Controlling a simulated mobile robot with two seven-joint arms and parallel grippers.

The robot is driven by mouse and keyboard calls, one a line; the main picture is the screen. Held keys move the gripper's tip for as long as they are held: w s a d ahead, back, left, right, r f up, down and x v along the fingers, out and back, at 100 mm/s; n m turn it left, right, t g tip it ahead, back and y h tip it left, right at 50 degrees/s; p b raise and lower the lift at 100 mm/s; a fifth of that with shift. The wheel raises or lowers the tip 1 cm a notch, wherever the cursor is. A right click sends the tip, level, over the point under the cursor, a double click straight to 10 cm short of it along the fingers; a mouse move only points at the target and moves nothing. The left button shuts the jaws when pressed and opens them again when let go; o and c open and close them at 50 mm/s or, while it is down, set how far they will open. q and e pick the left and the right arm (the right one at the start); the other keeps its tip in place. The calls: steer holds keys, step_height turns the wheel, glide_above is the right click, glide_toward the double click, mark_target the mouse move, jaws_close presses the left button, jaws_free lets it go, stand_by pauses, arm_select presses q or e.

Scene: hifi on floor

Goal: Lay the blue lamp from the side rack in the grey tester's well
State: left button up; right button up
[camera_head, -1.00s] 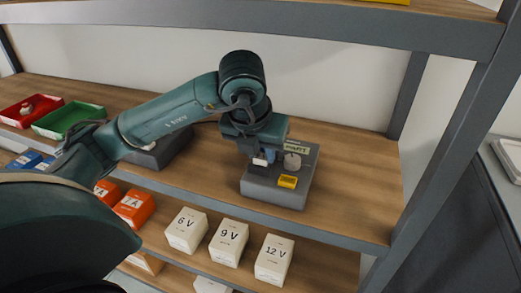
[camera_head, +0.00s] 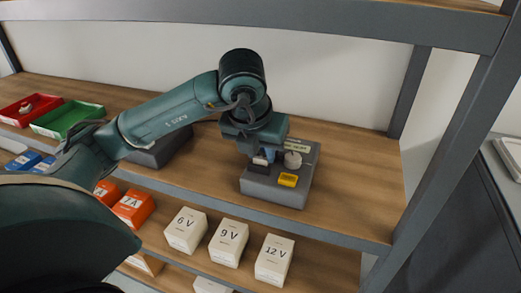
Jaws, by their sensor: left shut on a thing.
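The grey tester (camera_head: 272,192) sits on the wooden shelf, with a round pale knob (camera_head: 292,160), a yellow block (camera_head: 288,180) and a small label on top. My left gripper (camera_head: 264,158) points down over the tester's back left part. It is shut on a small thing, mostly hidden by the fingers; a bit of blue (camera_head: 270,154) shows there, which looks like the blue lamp. A dark patch (camera_head: 258,168), perhaps the well, lies just below the fingers; I cannot tell whether the lamp touches it. My right gripper is out of view.
A red bin (camera_head: 28,109) and a green bin (camera_head: 68,119) are at the left. The shelf right of the tester is clear.

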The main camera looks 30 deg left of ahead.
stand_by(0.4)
arm_select(q)
steer(key=o, duration=1)
